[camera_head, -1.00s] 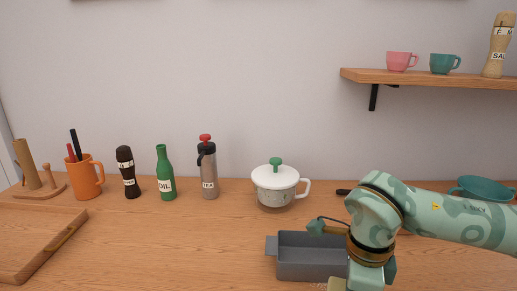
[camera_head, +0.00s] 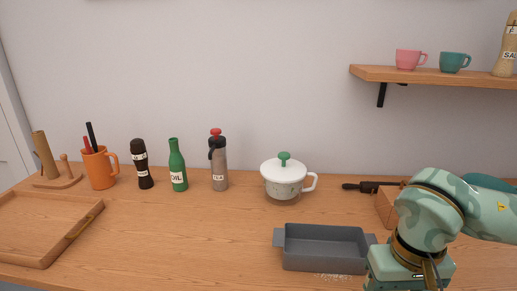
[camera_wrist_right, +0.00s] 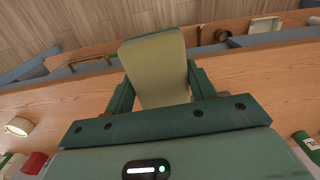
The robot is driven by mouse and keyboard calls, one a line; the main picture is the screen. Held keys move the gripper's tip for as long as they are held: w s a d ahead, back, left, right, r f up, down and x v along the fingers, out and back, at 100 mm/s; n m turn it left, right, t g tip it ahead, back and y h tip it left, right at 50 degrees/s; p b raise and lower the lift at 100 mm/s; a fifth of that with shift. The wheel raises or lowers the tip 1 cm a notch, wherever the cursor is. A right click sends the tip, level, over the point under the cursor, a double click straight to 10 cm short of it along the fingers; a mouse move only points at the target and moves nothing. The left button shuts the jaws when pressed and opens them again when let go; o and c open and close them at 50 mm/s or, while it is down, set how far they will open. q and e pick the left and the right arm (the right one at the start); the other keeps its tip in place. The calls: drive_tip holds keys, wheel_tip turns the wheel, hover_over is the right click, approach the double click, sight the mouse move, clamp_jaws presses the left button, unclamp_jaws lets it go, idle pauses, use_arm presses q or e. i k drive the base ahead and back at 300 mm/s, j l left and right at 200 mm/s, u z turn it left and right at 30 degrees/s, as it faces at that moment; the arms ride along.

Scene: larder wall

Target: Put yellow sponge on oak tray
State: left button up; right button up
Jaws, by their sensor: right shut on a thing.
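My right gripper (camera_wrist_right: 158,82) is shut on the yellow sponge (camera_wrist_right: 155,62), a pale yellow block standing out between the two green fingers in the right wrist view. In the head view only my right arm and wrist show at the lower right; the fingers and sponge are hidden or out of frame. The oak tray (camera_head: 45,224), a shallow wooden tray with a brass handle, lies at the far left of the counter in the head view, empty, well away from my right arm. My left gripper is not in view.
A grey baking dish (camera_head: 325,247) sits just left of my right wrist. Behind stand a white lidded pot (camera_head: 283,182), a flask (camera_head: 219,168), a green oil bottle (camera_head: 177,168), a dark mill (camera_head: 142,168) and an orange mug (camera_head: 99,170). Counter between tray and dish is clear.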

sight(47, 228)
drive_tip(key=j+u, duration=0.1)
drive_tip(key=u, duration=0.3)
drive_tip(key=i+j+u, duration=0.1)
drive_tip(key=u, duration=0.35)
drive_tip(key=i+j+u, duration=0.1)
drive_tip(key=u, duration=0.3)
drive_tip(key=i+j+u, duration=0.3)
drive_tip(key=i, duration=0.3)
drive_tip(key=i+j+u, duration=0.1)
drive_tip(key=i+u, duration=0.25)
drive_tip(key=i, duration=0.3)
